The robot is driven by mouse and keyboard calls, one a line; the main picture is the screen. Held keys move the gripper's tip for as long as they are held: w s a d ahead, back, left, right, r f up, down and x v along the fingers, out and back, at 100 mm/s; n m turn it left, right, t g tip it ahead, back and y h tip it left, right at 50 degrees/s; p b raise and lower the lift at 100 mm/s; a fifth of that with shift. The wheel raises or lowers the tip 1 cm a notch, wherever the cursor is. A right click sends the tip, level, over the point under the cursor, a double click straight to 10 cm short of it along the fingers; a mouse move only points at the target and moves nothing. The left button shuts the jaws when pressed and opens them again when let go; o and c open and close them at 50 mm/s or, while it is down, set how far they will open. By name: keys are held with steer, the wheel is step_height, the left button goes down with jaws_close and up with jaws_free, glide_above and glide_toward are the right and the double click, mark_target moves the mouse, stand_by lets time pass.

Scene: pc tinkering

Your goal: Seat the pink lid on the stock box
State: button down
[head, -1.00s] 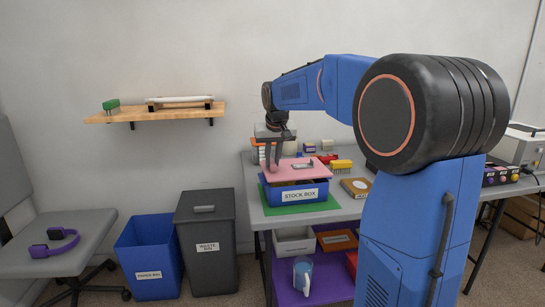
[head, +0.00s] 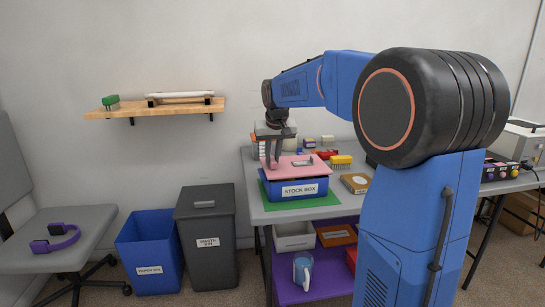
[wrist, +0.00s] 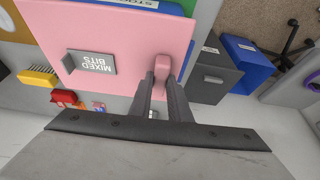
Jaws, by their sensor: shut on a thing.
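The pink lid (head: 290,170) lies flat over the top of the blue stock box (head: 308,189), which stands on a green mat (head: 300,204) on the table. My gripper (head: 272,164) is above the lid's left part, fingers pointing down. In the wrist view my gripper (wrist: 163,85) is shut on the lid's small pink handle near one edge. The lid (wrist: 105,30) also carries a grey piece marked "MIXED BITS" (wrist: 92,63). A corner of the blue box (wrist: 166,8) shows past the lid. I cannot tell whether the lid's rim is fully down on the box.
The grey waste bin (head: 207,235) and a blue bin (head: 148,252) stand left of the table. A shelf (head: 155,111) hangs on the wall.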

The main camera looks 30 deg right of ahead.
steer(key=shift+f, duration=0.7)
stand_by(0.5)
steer(key=c, duration=2)
jaws_free()
steer(key=o, duration=0.6)
steer(key=shift+v, duration=3.85)
steer(key=shift+s+r, duration=0.1)
steer(key=shift+r, duration=0.05)
